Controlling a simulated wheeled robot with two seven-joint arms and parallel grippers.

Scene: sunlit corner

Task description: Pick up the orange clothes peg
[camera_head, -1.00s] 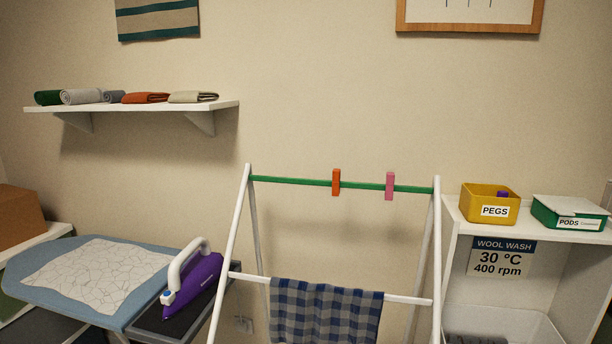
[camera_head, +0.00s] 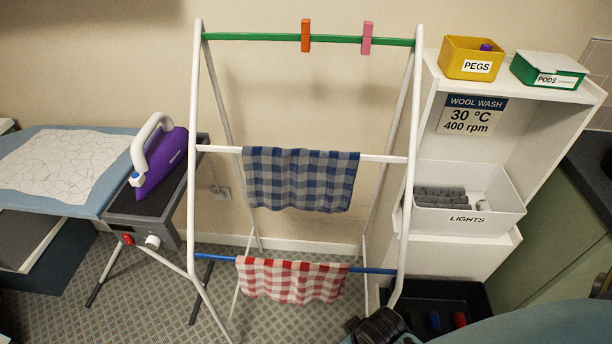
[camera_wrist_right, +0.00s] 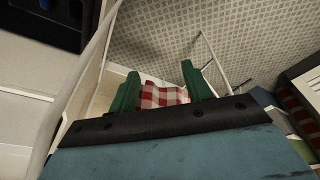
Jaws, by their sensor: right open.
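The orange clothes peg (camera_head: 305,36) is clipped upright on the green top rail (camera_head: 250,37) of the white drying rack. A pink peg (camera_head: 367,38) is clipped on the same rail to its right. My right gripper shows in the right wrist view (camera_wrist_right: 158,92), its green fingers apart with nothing between them. It points down toward the red checked cloth (camera_wrist_right: 160,95), well below the peg. In the head view only part of my right arm shows at the lower right edge. My left gripper is in neither view.
The rack (camera_head: 195,150) also holds a blue checked cloth (camera_head: 300,180) and, lower, the red checked cloth. Left are the ironing board (camera_head: 100,150) and purple iron (camera_head: 162,160). Right is a white shelf unit (camera_head: 500,100) with a yellow peg box (camera_head: 471,58) and green pods box (camera_head: 548,69).

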